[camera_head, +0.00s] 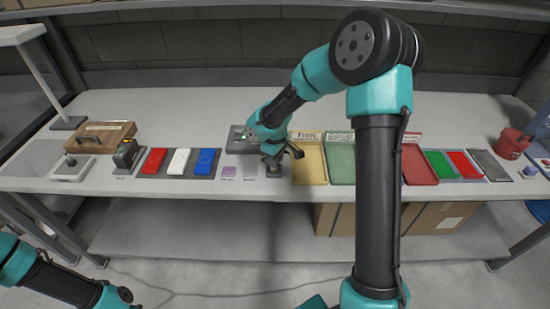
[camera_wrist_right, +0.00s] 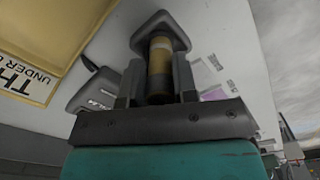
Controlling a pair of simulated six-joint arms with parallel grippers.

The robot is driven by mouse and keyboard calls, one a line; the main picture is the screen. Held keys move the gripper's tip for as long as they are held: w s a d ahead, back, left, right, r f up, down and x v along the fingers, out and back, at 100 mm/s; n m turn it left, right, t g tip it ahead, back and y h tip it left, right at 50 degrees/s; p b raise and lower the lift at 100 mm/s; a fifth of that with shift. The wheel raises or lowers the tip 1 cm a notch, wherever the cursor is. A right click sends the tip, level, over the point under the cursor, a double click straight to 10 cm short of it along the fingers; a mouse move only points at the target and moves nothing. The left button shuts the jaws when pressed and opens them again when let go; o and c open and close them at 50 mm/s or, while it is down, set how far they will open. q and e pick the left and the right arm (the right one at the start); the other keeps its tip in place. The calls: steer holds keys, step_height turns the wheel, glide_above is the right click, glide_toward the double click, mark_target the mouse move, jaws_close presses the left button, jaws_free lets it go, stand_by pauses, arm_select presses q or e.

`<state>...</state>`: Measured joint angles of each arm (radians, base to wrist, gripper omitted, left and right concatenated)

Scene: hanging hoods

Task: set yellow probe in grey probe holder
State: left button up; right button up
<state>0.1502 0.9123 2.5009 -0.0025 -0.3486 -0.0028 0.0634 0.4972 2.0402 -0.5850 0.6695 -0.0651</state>
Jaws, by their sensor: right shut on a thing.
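My right gripper (camera_wrist_right: 158,72) is shut on the yellow probe (camera_wrist_right: 160,55), a short cylinder with a pale band, held between the two fingers in the wrist view. The far end of the probe meets the grey probe holder (camera_wrist_right: 177,39), a small block with a dark rounded outline. I cannot tell how deep the probe sits in it. In the head view my right gripper (camera_head: 274,161) points down over the holder (camera_head: 274,173) near the front edge of the table; the probe is hidden there. My left gripper is not in view; only part of my left arm shows at the lower left.
A yellow tray (camera_head: 309,180) lies just right of the holder, with green and red trays (camera_head: 417,180) beyond. A grey device (camera_head: 238,146) stands behind left. Blue, white and red pieces (camera_head: 180,162) lie further left. The back of the table is mostly clear.

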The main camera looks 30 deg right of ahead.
steer(key=o, duration=1)
step_height(320, 180, up, 17)
steer(key=shift+r, duration=0.2)
